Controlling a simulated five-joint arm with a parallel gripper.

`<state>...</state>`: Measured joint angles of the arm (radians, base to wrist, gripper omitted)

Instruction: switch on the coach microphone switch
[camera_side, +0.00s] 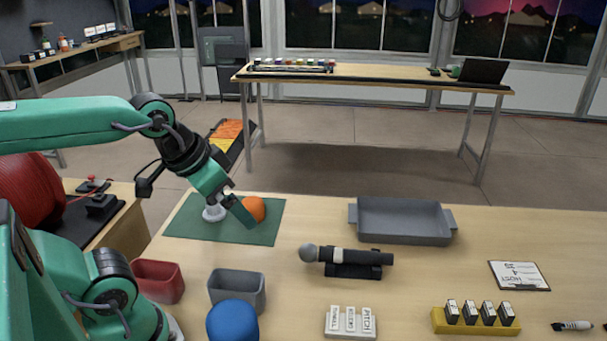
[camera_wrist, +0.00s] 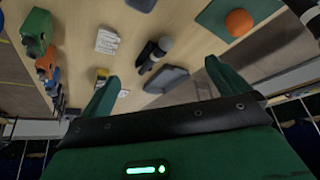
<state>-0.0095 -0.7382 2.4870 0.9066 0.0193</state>
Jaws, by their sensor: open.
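A black microphone (camera_side: 345,256) with a grey head lies in a low black cradle on the wooden table, head to the left. It also shows in the wrist view (camera_wrist: 154,54). No switch can be made out clearly on it. A white block (camera_side: 350,321) with several upright lettered tabs stands nearer the front; one tab reads "PITCH". I cannot tell which part is the coach microphone switch. My gripper (camera_side: 238,208) is open above the green mat, close by the orange ball, behind and left of the microphone.
The orange ball (camera_side: 255,207) and a small white stand (camera_side: 213,213) are on the green mat (camera_side: 190,225). A grey tray (camera_side: 403,236) is behind the microphone. Red (camera_side: 159,282) and grey (camera_side: 252,297) bins, a blue round thing (camera_side: 232,320) and a yellow holder (camera_side: 476,326) stand nearer.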

